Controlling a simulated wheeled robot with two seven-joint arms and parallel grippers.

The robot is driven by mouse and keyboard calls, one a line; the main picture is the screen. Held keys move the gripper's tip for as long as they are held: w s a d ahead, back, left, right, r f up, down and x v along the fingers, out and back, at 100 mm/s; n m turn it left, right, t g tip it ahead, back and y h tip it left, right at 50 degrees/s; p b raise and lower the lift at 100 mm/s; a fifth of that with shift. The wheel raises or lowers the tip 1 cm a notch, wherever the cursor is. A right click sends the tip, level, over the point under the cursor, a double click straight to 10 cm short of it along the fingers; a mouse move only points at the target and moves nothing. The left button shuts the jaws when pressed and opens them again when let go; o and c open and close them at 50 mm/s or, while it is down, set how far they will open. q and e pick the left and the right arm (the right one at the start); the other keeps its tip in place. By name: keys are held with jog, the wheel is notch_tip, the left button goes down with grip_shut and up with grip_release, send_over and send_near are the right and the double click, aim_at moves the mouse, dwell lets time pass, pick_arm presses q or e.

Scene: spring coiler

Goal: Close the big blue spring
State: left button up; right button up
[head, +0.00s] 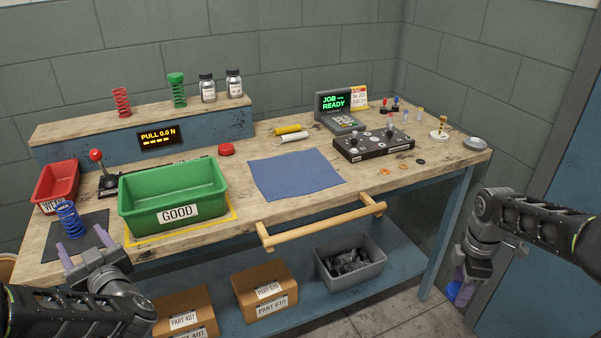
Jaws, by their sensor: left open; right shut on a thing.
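The big blue spring (68,219) stands upright on a dark mat (95,222) at the front left of the bench. My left gripper (80,237) is open, with its two purple fingers apart, just in front of the spring. The spring shows above and between the fingertips, towards the left finger; whether they touch it I cannot tell. My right gripper (461,292) hangs low at the right, beyond the bench's end and far from the spring.
A red bin (57,181) and a red-knobbed lever (97,158) are behind the spring. A green GOOD bin (172,190) stands to its right. Red (122,101) and green (178,92) springs stand on the shelf. A wooden rail (322,223) runs along the front.

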aim_at(70, 217)
jog(key=shift+d, duration=0.1)
dwell(0.3)
pick_arm(q)
jog(key=p+x, duration=0.1)
jog(key=x, duration=0.5)
jog(key=shift+w+a, duration=0.2)
jog(key=shift+w, duration=0.1)
pick_arm(e)
jog(key=shift+r, duration=0.5)
pick_arm(q)
jog(key=shift+w, duration=0.1)
jog(key=p+x, duration=0.1)
jog(key=x, duration=0.4)
pick_arm(e)
jog(key=shift+r, duration=0.55)
pick_arm(q)
jog(key=shift+c, duration=0.2)
